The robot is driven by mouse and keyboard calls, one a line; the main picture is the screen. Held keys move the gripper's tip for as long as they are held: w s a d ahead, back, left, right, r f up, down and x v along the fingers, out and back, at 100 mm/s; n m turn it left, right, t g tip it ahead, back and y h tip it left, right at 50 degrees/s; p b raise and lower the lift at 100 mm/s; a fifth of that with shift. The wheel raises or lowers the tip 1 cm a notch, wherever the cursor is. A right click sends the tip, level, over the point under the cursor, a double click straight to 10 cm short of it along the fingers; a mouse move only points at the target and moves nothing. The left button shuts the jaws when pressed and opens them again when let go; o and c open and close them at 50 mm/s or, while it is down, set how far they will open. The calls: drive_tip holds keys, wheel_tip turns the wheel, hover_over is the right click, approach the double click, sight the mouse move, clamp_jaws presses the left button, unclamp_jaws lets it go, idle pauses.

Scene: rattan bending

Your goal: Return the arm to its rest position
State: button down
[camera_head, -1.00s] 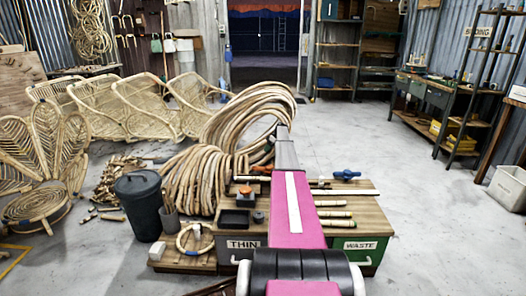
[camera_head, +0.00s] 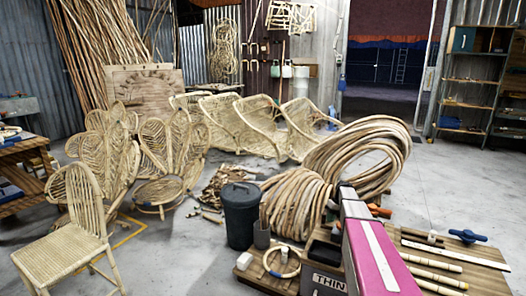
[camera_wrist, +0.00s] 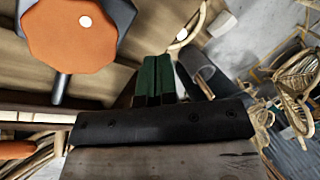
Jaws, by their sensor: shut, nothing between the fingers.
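My gripper (camera_wrist: 152,80) shows in the wrist view as two dark green fingers side by side, shut with nothing between them. In the head view my pink arm reaches forward over the workbench (camera_head: 462,249) at the lower right, and my gripper is hidden behind the arm. An orange, flat-faced object on a dark stem (camera_wrist: 75,32) is close to the left of the fingers in the wrist view.
A rattan chair (camera_head: 65,235) stands at lower left.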

drive_tip(key=s+a+r+m+h, duration=0.1)
drive_tip(key=s+a, duration=0.4)
drive_tip(key=s, duration=0.5)
drive_tip(key=s+a+r+m+h, duration=0.1)
drive_tip(key=s+a+r+m, duration=0.1)
drive_tip(key=s+a, duration=0.4)
drive_tip(key=s+a+r+m+t+h, duration=0.1)
drive_tip(key=s+a, duration=0.4)
drive_tip(key=s, duration=1.1)
drive_tip(key=shift+a+r+h, duration=0.15)
drive_tip(key=shift+a+h, duration=0.05)
drive_tip(key=shift+h, duration=0.2)
